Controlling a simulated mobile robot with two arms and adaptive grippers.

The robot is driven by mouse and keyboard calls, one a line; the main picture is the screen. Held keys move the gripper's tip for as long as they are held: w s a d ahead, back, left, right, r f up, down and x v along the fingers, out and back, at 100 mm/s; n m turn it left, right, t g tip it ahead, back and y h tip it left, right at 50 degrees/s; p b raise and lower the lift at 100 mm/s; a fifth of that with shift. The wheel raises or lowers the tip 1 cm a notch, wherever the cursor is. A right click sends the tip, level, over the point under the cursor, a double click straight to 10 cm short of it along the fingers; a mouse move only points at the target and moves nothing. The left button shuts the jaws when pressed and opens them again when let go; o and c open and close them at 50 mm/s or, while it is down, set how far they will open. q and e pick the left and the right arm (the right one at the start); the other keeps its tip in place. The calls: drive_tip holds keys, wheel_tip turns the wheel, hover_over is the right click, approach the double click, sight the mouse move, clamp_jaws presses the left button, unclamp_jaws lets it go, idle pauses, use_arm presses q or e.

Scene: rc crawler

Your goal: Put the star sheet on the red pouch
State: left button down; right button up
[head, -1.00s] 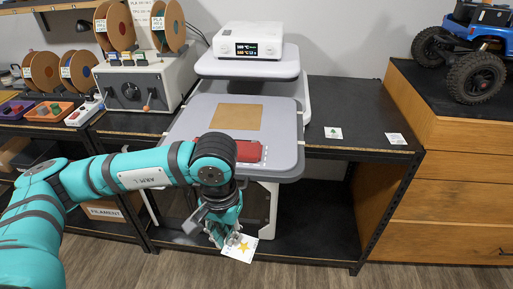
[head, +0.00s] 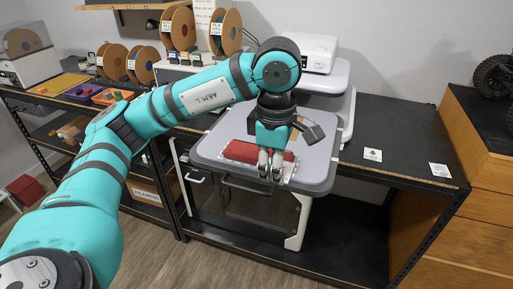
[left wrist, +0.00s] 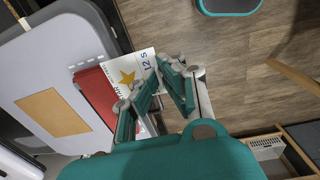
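My left gripper (head: 270,172) points down over the front of the grey tray, at the right end of the red pouch (head: 243,152). In the left wrist view its fingertips (left wrist: 160,75) close on an edge of the white star sheet (left wrist: 128,78), which bears a yellow star. The sheet overlaps part of the red pouch (left wrist: 93,92) in that view; whether they touch I cannot tell. The right gripper is not in view.
The grey tray (head: 212,148) bears the pouch and a brown square, seen clearly in the left wrist view (left wrist: 52,112). A white device (head: 305,52) stands behind. Two small cards, one with a green mark (head: 373,154) and another (head: 439,170), lie on the black bench to the right.

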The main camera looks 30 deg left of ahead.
use_arm(q)
drive_tip(key=p, duration=0.4)
hover_over(254, 158)
drive_tip(key=shift+s+d+f, duration=0.35)
drive_tip(key=shift+f, duration=0.15)
drive_tip(key=shift+w+a+f, duration=0.1)
drive_tip(key=shift+w+a, duration=0.1)
drive_tip(key=shift+a, duration=0.05)
drive_tip(key=shift+a+f, duration=0.15)
drive_tip(key=shift+f, duration=0.05)
wheel_tip(254, 158, down, 3)
drive_tip(key=shift+p, duration=0.75)
drive_tip(key=shift+f, duration=0.15)
drive_tip(key=c, duration=2)
unclamp_jaws()
drive_tip(key=o, duration=0.5)
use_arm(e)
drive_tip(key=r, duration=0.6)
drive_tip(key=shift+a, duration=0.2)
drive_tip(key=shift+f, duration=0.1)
